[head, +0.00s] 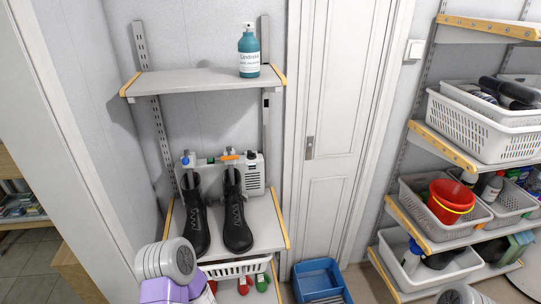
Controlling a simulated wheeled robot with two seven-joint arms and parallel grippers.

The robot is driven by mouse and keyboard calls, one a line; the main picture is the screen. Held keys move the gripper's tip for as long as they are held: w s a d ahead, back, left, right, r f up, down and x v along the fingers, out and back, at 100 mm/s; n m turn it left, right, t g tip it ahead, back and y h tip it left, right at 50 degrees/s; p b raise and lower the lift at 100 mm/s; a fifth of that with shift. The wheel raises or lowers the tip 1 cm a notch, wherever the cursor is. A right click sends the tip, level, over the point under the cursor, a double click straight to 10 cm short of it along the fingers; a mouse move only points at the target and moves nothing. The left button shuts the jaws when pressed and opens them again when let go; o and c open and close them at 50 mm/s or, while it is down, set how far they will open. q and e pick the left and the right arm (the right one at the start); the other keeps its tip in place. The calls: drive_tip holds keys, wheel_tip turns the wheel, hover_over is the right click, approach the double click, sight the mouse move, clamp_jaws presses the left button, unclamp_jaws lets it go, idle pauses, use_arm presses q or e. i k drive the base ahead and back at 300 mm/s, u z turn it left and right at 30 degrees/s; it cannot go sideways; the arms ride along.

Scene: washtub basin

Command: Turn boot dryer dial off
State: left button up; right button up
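The boot dryer (254,183) is a white unit with side vents, standing at the back of the middle shelf against the wall. Two black lace-up boots, the left boot (195,222) and the right boot (236,215), stand upright in front of it and hide much of its front. An orange part (229,157) lies across its top, a blue knob-like part (185,160) is at its left end, and a small green part (210,160) is between them. I cannot tell which is the dial or how it is set.
A teal bottle (249,52) stands on the shelf above (180,82). A white basket (235,270) is below the boots. A blue crate (318,280) is on the floor by the white door (335,130). Right shelves hold baskets and a red bucket (450,201).

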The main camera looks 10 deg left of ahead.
sight(251, 156)
drive_tip(key=z, duration=0.65)
drive_tip(key=i, duration=0.65)
drive_tip(key=u, duration=1.5)
